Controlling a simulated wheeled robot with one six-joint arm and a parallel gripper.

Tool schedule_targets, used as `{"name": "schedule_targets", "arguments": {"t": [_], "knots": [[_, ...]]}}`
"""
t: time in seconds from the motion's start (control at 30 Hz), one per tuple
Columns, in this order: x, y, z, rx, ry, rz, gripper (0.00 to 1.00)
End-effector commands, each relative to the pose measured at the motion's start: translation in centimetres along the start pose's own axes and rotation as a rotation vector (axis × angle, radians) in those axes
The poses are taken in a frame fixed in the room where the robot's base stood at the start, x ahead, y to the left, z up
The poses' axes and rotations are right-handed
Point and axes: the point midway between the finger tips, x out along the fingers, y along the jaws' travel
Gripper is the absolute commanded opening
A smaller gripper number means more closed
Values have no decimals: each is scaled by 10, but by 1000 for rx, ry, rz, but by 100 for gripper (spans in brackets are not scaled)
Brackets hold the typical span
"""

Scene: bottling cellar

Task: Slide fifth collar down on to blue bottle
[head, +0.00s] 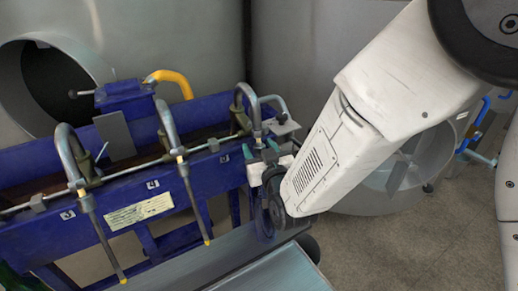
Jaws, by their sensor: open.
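The fifth filling spout (251,98) is the rightmost curved grey tube on the blue filler, beside the plate marked 5. My gripper (259,166) is at that spout's lower end, at the right end of the filler, and is open. Its fingers are small here and partly covered by my wrist. A dark blue bottle shape (262,216) stands below the fingers, on the grey ledge, partly hidden by my wrist. I cannot make out the fifth collar clearly among the small parts at the fingers, nor tell whether anything touches it.
The blue filler trough (102,194) carries more spouts with long tubes at left, and a grey rod along its front. The grey ledge (222,262) runs below. Steel tanks (180,45) stand behind. A round steel drum (400,180) lies right, beyond my arm.

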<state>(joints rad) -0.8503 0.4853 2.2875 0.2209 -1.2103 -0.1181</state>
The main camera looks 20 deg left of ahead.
Motion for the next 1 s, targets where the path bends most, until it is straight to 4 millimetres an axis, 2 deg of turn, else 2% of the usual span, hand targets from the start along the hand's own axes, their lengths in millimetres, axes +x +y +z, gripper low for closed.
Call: {"name": "schedule_targets", "arguments": {"t": [0.17, 0.2, 0.3, 0.5, 0.7, 0.97, 1.0], "knots": [[0, 0, 0, 0, 0, 0, 50], [0, 0, 0, 0, 0, 0, 48], [0, 0, 0, 0, 0, 0, 22], [0, 0, 2, 0, -1, 0, 22], [-4, 0, 22, -1, -3, 0, 22], [-4, 0, 23, 0, -1, 1, 22], [-4, 0, 23, 0, -1, 1, 40]]}}
